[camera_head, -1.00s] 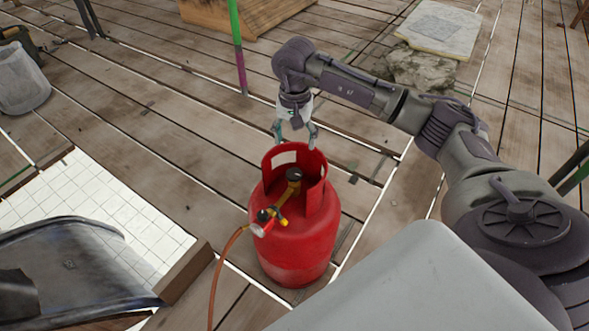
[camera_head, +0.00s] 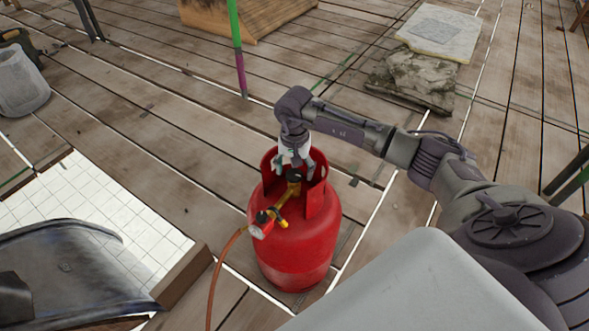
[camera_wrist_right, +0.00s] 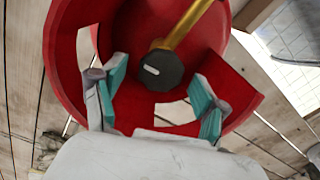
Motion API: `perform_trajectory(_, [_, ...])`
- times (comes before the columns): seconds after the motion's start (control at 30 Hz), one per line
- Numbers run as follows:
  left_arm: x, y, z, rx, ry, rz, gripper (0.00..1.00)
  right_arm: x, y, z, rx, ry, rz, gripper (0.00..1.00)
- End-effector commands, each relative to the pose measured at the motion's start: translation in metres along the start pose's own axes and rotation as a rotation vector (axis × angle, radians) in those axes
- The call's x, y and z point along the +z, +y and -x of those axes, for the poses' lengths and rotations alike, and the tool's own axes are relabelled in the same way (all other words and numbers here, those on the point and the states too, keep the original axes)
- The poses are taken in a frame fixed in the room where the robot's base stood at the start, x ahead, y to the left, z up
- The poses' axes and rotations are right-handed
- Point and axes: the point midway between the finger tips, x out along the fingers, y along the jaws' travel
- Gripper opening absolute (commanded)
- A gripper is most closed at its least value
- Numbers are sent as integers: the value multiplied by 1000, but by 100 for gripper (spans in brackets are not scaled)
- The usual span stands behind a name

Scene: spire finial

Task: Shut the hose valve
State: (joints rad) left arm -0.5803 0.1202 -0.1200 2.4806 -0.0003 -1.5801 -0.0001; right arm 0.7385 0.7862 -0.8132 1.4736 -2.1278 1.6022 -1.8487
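A red gas cylinder (camera_head: 292,250) stands upright on the plank floor. Inside its red collar is a black round knob (camera_head: 294,176), joined to a brass pipe (camera_head: 285,199) leading to a red and black regulator (camera_head: 262,224) with a small yellow lever (camera_head: 282,222). An orange hose (camera_head: 214,275) runs down from the regulator. My right gripper (camera_head: 295,166) points down into the collar above the knob. In the right wrist view its teal-padded fingers are open on either side of the knob (camera_wrist_right: 160,71), with gaps showing. Which part is the hose valve is unclear. My left gripper is out of view.
The raised collar (camera_wrist_right: 72,60) surrounds the right fingers closely. A green and purple pole (camera_head: 237,50) stands behind. A dark chair-like object (camera_head: 65,260) is at the lower left, beside white tiles (camera_head: 110,205). Stone slabs (camera_head: 412,78) lie at the back right.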

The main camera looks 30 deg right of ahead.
Motion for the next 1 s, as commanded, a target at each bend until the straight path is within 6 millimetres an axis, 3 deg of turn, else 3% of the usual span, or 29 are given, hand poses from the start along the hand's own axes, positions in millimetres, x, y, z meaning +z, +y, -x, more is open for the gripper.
perform_trajectory(0.03, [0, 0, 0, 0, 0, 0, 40, 0, 0, 0, 0, 0, 0, 67])
perform_trajectory(0.37, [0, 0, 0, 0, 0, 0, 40, 0, 0, 0, 0, 0, 0, 13])
perform_trajectory(0.67, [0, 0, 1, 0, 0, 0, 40, 0, 0, 1, 0, 0, -39, 13])
perform_trajectory(1.0, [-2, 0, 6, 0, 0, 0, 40, 0, 0, 2, 0, 0, -261, 13])
